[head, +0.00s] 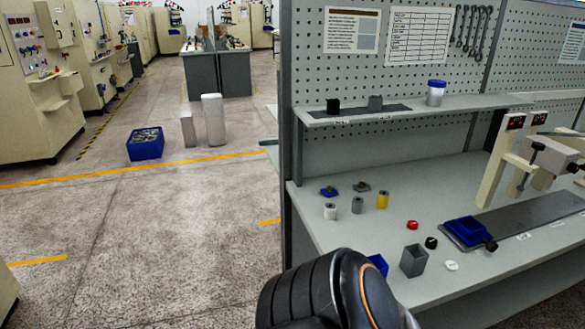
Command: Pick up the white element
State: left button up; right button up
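A small flat white piece (451,265) lies on the grey workbench near its front edge, right of a grey open box (413,261). It is in a slanting row with a red piece (412,225) and a black piece (431,243). A white cylinder (330,211) stands upright on the bench's left side, beside a grey cylinder (357,205) and a yellow one (382,200). A black arm link of mine with an orange ring covers the bottom middle. Neither gripper shows; no fingers are in the frame.
A blue box (377,264) is partly hidden behind my arm. A blue tray (466,231) sits on a dark strip below a beige fixture (540,160) at right. A shelf (400,112) holds a white jar with blue lid (435,94). The floor left of the bench is mostly open.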

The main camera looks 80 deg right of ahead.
aim_at(330, 208)
jog(key=i+z, duration=0.2)
jog(key=z, duration=0.25)
jog(key=i+z, duration=0.2)
jog(key=z, duration=0.25)
jog(key=i+z, duration=0.2)
jog(key=z, duration=0.25)
